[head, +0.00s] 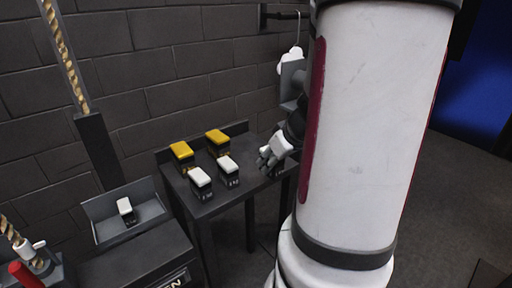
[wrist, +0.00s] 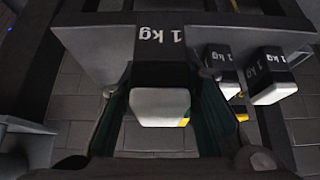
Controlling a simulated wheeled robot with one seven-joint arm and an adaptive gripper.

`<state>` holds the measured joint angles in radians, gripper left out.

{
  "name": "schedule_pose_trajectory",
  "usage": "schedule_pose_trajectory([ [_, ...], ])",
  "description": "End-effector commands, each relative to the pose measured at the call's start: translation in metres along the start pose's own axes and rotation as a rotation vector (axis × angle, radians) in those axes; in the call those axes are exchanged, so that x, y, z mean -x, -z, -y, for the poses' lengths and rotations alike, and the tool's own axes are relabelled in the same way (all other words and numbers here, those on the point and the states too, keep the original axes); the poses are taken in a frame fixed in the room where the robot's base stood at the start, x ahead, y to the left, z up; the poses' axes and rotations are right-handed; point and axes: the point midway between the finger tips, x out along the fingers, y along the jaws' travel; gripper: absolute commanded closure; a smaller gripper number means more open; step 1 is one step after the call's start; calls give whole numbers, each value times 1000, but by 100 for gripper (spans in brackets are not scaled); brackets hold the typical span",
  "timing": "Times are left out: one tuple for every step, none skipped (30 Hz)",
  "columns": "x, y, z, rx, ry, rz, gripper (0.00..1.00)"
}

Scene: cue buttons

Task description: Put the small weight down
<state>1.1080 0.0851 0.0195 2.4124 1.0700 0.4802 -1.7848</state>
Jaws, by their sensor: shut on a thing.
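My gripper (wrist: 160,104) is shut on a small weight (wrist: 160,72) in the wrist view. The weight has a black body marked 1 kg and a white end, with one finger on each side of it. In the head view my gripper (head: 268,157) is at the right end of the dark table (head: 232,196); the held weight is not clear there. Two white-topped weights stand on the table, one at the front (head: 200,178) and one nearer my gripper (head: 228,165). I cannot tell whether the held weight touches the table.
Two yellow-topped weights, left (head: 181,151) and right (head: 216,138), stand at the table's back. Another white-topped block (head: 125,208) sits in a grey tray (head: 152,190) at the left. Ropes hang at far left. A brick wall (head: 150,60) closes off the back.

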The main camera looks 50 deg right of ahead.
Motion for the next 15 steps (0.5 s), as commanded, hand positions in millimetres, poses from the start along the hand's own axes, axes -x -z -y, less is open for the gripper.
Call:
schedule_pose_trajectory([
  [-3, 7, -8, 0, 0, -1, 100],
  [-6, 10, -12, 0, 0, -1, 100],
  [-10, 14, -18, 0, -1, -2, 100],
  [-12, 17, -21, 0, 0, -1, 100],
  [-14, 21, -26, 0, -1, -2, 100],
  [-18, 25, -31, 0, 0, -1, 100],
  [-21, 28, -35, 1, -1, -2, 100],
  [-24, 31, -39, 1, 0, -2, 100],
  [-27, 36, -44, 2, 0, -2, 100],
  [-29, 39, -48, 2, 0, -2, 100],
  [-32, 42, -52, 2, 0, -2, 100],
  [-35, 46, -58, 1, 0, -3, 100],
  [-38, 49, -61, 1, 0, -2, 100],
  [-40, 52, -65, 1, -1, -3, 100],
  [-43, 55, -69, 1, 0, -3, 100],
])
